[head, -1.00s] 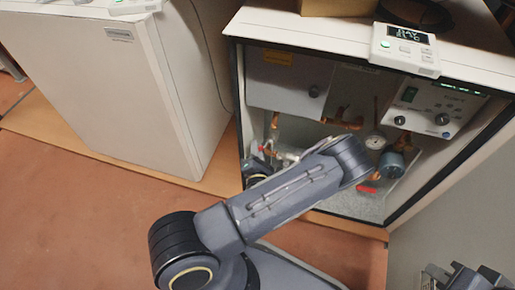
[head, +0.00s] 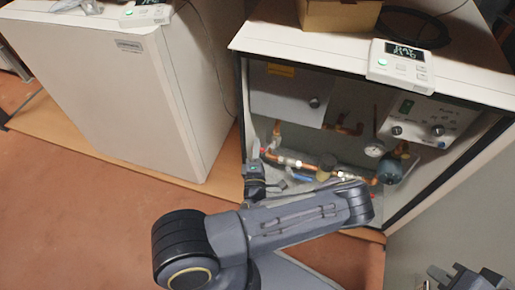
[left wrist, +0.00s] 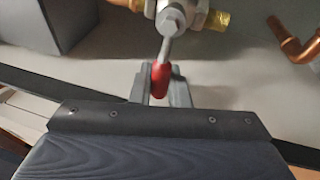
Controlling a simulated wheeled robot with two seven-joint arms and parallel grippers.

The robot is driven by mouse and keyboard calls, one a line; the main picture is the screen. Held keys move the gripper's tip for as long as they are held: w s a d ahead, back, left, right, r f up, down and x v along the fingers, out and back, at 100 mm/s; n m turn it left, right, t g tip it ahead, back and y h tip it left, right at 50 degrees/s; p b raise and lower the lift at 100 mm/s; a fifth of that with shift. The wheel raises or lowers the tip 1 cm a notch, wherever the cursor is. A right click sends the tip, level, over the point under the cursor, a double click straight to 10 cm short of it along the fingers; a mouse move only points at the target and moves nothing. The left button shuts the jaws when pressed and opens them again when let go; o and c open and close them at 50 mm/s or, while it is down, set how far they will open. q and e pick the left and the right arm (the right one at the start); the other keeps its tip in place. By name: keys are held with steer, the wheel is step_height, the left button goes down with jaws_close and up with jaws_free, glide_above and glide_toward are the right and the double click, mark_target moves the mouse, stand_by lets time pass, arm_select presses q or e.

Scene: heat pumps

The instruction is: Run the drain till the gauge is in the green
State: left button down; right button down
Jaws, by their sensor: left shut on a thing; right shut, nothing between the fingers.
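The round white gauge (head: 374,149) is inside the open cabinet in the head view; its needle and colours are too small to read. In the left wrist view, a red-handled valve lever (left wrist: 160,80) hangs from a metal valve body (left wrist: 172,18) with brass fittings. My left gripper (left wrist: 160,90) is shut on the red handle. In the head view my left gripper (head: 256,180) is at the cabinet's lower left, by the pipes, and the handle is hidden there. My right gripper (head: 465,279) is shut and empty at the bottom right, outside the cabinet.
Copper pipes (head: 290,160), a dark round pump (head: 391,168) and a control box (head: 430,120) fill the cabinet. A display unit (head: 400,63) and a cardboard box (head: 338,15) sit on top. A white unit (head: 110,95) stands left. My left forearm covers the lower opening.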

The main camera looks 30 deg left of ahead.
arm_select(q)
steer(key=shift+r+m, duration=0.2)
steer(key=shift+m, duration=0.4)
steer(key=c, duration=1.4)
jaws_free()
steer(key=shift+s, duration=0.1)
steer(key=p+v, duration=0.1)
steer(key=v, duration=0.6)
steer(key=shift+s+f+p, duration=0.2)
steer(key=shift+s+p, duration=0.1)
steer(key=shift+p, duration=0.1)
steer(key=shift+d, duration=0.15)
